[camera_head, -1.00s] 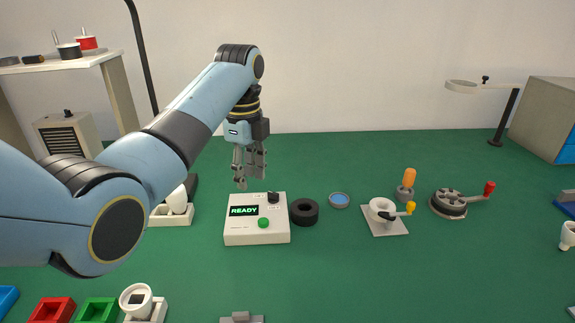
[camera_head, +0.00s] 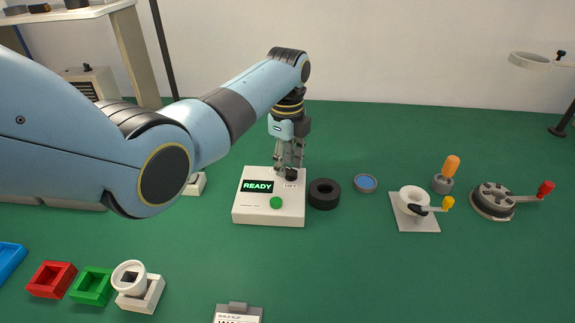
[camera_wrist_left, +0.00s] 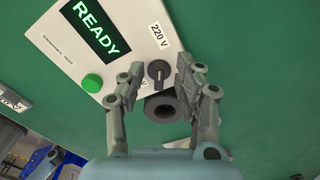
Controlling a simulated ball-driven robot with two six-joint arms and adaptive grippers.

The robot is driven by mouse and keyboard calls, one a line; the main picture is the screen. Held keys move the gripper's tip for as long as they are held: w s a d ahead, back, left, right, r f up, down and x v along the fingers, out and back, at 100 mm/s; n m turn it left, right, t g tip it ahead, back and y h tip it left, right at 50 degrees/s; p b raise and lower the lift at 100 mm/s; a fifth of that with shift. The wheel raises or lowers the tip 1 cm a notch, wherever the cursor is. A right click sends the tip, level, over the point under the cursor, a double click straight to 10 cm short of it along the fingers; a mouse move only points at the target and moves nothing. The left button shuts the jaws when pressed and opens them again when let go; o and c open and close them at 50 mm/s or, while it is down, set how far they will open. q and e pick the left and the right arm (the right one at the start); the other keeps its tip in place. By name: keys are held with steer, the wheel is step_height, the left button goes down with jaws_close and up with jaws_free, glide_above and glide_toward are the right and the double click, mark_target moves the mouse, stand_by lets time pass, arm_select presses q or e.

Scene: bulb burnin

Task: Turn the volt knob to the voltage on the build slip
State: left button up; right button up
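The white tester box (camera_head: 270,215) stands on the green table with a lit READY display (camera_head: 257,186) and a green button (camera_head: 276,203). Its black volt knob (camera_head: 292,175) is at the top right corner. The knob also shows in the left wrist view (camera_wrist_left: 158,70), beside a "220 V" label (camera_wrist_left: 158,34); a light mark shows on it. My left gripper (camera_head: 289,166) is over the knob, fingers pointing down, open, with one finger on each side; contact cannot be told. The build slip (camera_head: 238,316) is cut off at the bottom edge, its voltage unreadable. My right gripper is out of view.
A black ring (camera_head: 324,194) sits close to the box's right side, with a blue-topped disc (camera_head: 365,183) beyond it. A white crank stand (camera_head: 414,222) is farther right. Red (camera_head: 52,280) and green (camera_head: 92,286) trays are front left.

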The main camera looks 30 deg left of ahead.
arm_select(q)
steer(key=shift+f, duration=0.4)
steer(key=shift+c, duration=0.4)
jaws_close()
